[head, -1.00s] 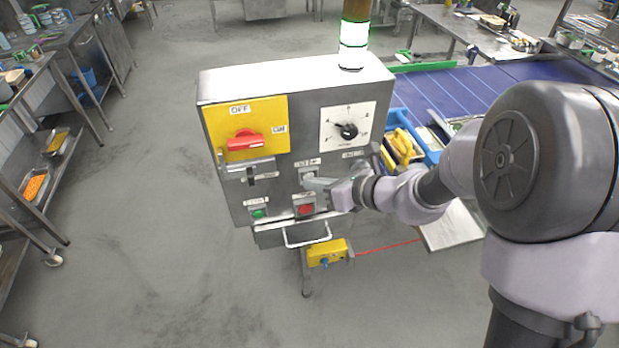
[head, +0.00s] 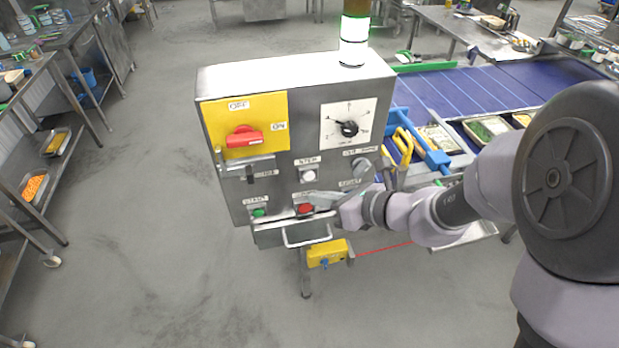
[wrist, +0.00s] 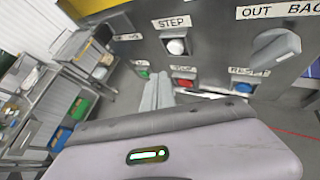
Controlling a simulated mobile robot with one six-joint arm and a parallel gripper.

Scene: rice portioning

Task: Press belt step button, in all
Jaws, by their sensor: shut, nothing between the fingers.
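The belt step button (head: 309,175) is a white round button under a "STEP" label on the grey control box (head: 290,80). It also shows in the wrist view (wrist: 176,46), uncovered, with nothing touching it. My gripper (head: 318,201) is shut and empty, below and slightly right of the step button, close to the red button (head: 305,209). In the wrist view my closed fingers (wrist: 157,92) point toward the panel, below and left of the step button. Whether the fingertips touch the panel cannot be told.
The box also has a green start button (head: 259,213), a red rotary switch (head: 243,137), a black dial (head: 348,129) and a front handle (head: 308,240). A blue reset button (wrist: 243,87) is near my gripper. The blue belt (head: 450,92) with food trays is behind.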

